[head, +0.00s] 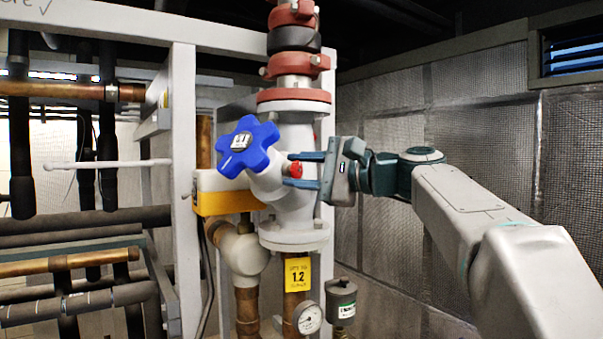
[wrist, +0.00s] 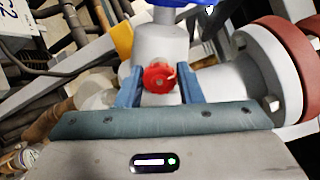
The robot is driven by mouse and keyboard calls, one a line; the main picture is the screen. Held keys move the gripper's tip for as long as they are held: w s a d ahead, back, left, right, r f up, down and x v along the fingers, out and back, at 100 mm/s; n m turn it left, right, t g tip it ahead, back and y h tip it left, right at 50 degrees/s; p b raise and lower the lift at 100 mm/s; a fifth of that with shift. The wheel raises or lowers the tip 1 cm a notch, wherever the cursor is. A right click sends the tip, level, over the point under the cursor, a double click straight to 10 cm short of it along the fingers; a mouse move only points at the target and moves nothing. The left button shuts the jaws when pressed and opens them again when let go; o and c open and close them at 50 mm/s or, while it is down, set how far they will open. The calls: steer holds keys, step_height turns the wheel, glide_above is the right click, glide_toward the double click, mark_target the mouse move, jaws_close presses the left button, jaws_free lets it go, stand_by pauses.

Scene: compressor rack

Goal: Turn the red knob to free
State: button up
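The small red knob (head: 295,169) sits on the right side of the white valve body (head: 293,205). In the wrist view the red knob (wrist: 159,79) is between the two blue fingers of my gripper (wrist: 160,88). My gripper (head: 303,170) reaches in from the right in the head view, one finger above the knob and one below. The fingers are apart, with a visible gap on each side of the knob in the wrist view. Whether the knob lies deep between the fingertips is hard to tell.
A blue star-shaped handwheel (head: 248,147) is on the valve, left of the knob. A yellow-and-white box (head: 228,193) and a white frame post (head: 183,190) stand further left. A pressure gauge (head: 308,317) is below. A mesh wall is behind my arm.

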steer(key=o, duration=0.3)
steer(key=b+v, duration=0.3)
steer(key=v, duration=1.1)
steer(key=shift+w, duration=0.1)
steer(key=s+a+f+n+g+h, duration=0.1)
steer(key=s+f+h, duration=0.25)
steer(key=f, duration=0.95)
steer(key=s+a+f+n+g+h, duration=0.15)
steer(key=f+h, duration=0.25)
steer(key=f, duration=0.8)
steer(key=s+d+f+n+g+h, duration=0.1)
steer(key=s+d+f+n+h, duration=0.2)
steer(key=s+f, duration=0.4)
steer(key=s+d+f+n+g+h, duration=0.1)
steer(key=s+d+f+n+h, duration=0.2)
steer(key=s+f, duration=0.4)
step_height(320, 180, down, 8)
steer(key=shift+s+n+h, duration=0.3)
steer(key=shift+n+h, duration=0.45)
steer(key=shift+h, duration=0.4)
